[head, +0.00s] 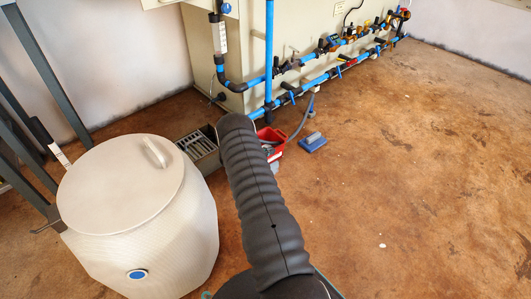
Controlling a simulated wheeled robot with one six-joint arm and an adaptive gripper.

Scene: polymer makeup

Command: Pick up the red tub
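The red tub (270,135) sits on the brown floor at the foot of the large beige cabinet, near the middle of the head view. Only part of its rim and right side shows. A black ribbed arm part, which looks like mine, rises from the bottom edge and covers the tub's left side. Small grey and dark shapes show at the tub's front, and I cannot tell what they are. My gripper cannot be made out in this view. Whether anything touches the tub is hidden.
A large white lidded drum (140,225) stands at the left. A dark crate (203,148) stands between it and the tub. A blue block (312,143) with a hose lies right of the tub. Blue pipes (325,77) run along the cabinet (290,25). The floor (430,180) at right is mostly clear.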

